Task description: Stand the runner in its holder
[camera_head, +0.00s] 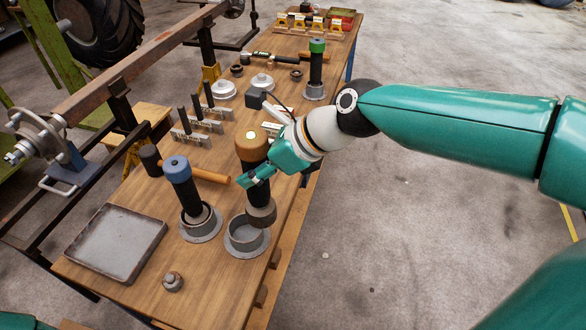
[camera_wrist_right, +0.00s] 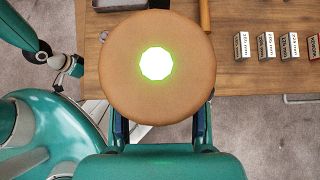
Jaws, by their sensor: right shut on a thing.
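The runner (camera_head: 259,194) is a dark upright cylinder with a tan round cap and a wider brown foot. My right gripper (camera_head: 262,170) is shut on it just below the cap. In the right wrist view the runner's cap (camera_wrist_right: 118,80), with a bright centre, hides most of the fingers. The holder (camera_head: 243,241), a grey flanged ring on the table, is below the runner's foot. The foot overlaps the holder's back right rim in the picture and appears above it. Whether they touch I cannot tell.
A blue-capped runner (camera_head: 180,175) stands in its own holder (camera_head: 201,227) just left. A green-capped one (camera_head: 316,60) stands farther back. A grey tray (camera_head: 113,243), a hammer (camera_head: 206,174) and small labelled blocks (camera_head: 205,127) share the wooden table (camera_head: 217,282). The table's right edge is close.

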